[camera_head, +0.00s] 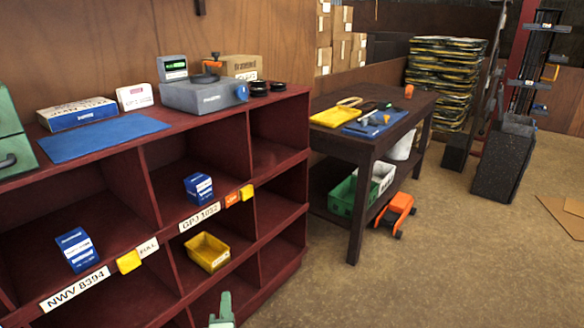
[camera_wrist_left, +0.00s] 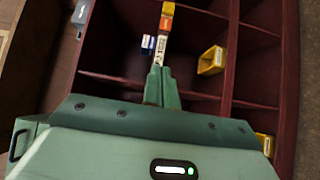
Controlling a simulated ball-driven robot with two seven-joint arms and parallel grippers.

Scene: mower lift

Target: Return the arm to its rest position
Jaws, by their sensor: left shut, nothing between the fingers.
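My left gripper (camera_head: 222,310) shows as a green fingertip at the bottom edge of the head view, in front of the red shelf's lower cubbies. In the left wrist view my left gripper (camera_wrist_left: 159,76) has its green fingers together with nothing between them. The red shelf unit (camera_head: 220,132) fills the left of the head view and stands beyond the fingers in the left wrist view (camera_wrist_left: 112,45). The fingers look apart from the shelf, though the gap is hard to judge. Most of the left arm is outside the head view. My right gripper is not visible.
Cubbies hold blue boxes (camera_head: 198,187) and a yellow bin (camera_head: 207,252). The shelf top carries a blue mat (camera_head: 104,139) and a grey device (camera_head: 203,95). A dark table (camera_head: 368,144) stands right of the shelf. The floor (camera_head: 440,265) at right front is clear.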

